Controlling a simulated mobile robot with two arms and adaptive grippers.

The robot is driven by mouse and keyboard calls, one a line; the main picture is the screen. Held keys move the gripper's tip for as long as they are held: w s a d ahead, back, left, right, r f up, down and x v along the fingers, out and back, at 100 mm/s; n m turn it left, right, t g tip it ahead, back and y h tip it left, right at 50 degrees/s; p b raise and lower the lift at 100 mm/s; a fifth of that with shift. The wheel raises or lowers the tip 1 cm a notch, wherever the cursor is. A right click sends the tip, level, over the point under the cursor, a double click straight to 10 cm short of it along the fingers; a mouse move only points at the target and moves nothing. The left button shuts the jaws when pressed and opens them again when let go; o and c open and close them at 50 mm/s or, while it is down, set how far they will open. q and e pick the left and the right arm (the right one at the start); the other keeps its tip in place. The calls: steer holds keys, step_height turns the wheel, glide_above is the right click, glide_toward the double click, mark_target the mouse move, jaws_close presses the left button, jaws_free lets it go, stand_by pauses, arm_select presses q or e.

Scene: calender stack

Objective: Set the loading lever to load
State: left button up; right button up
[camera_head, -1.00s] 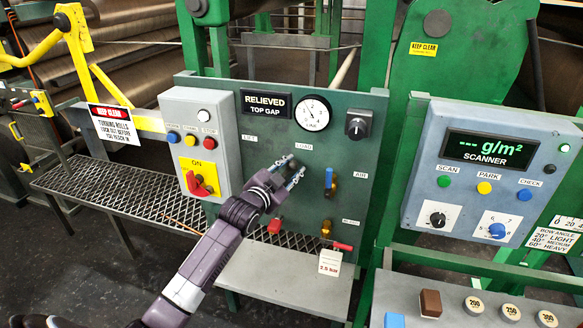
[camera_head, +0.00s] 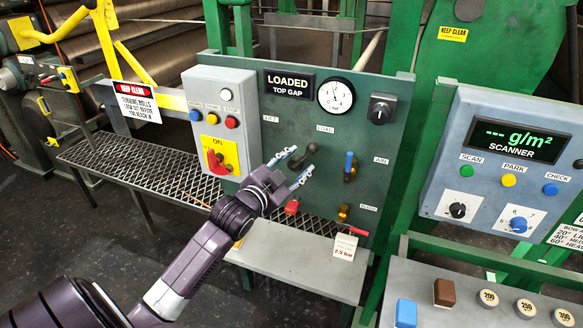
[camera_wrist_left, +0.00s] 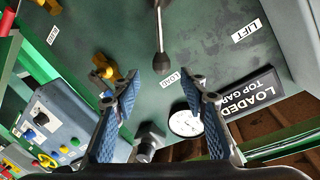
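The loading lever (camera_head: 304,156) is dark with a rounded knob and sits on the green panel (camera_head: 385,140) between the LIFT and LOAD labels. Its knob points up and right, just below the LOAD label (camera_head: 325,129). The display (camera_head: 288,84) above reads LOADED, TOP GAP. My left gripper (camera_head: 295,166) is open beside the lever. In the left wrist view the lever (camera_wrist_left: 161,60) is ahead of the gap between the spread fingers (camera_wrist_left: 163,97), with nothing gripped. Whether a finger touches it I cannot tell. My right gripper is out of view.
A grey box with buttons and a red-yellow switch (camera_head: 220,156) is left of the lever. A dial gauge (camera_head: 336,95) is above.

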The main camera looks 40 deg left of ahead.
arm_select(q)
steer(key=s, duration=0.3)
steer(key=shift+d+r, duration=0.15)
steer(key=shift+r, duration=0.05)
steer(key=shift+f, duration=0.1)
stand_by(0.3)
steer(key=s+f+n+g+b, duration=0.1)
steer(key=s+f+g, duration=0.2)
steer(key=f, duration=1.5)
steer(key=s+f+n+g+b, duration=0.1)
steer(key=s+f+n+g, duration=0.2)
steer(key=f, duration=1.5)
steer(key=s+d+f+g+b, duration=0.1)
steer(key=s+d+f+g, duration=0.15)
steer(key=s+f, duration=0.65)
steer(key=s+d+f+g, duration=0.25)
steer(key=s+f, duration=0.45)
steer(key=f, duration=0.4)
steer(key=s+d+f+g, duration=0.1)
steer(key=s+d+f, duration=0.2)
steer(key=s, duration=0.6)
steer(key=s+d+f+g+b, duration=0.1)
steer(key=s+d+f+g, duration=0.1)
steer(key=s+f, duration=0.4)
steer(key=s+d+f+g+h+b, duration=0.1)
steer(key=s+d+f, duration=0.3)
steer(key=s, duration=0.9)
steer(key=shift+s+d+f+g, duration=0.15)
steer(key=shift+d+f+g, duration=0.15)
steer(key=shift+f, duration=0.55)
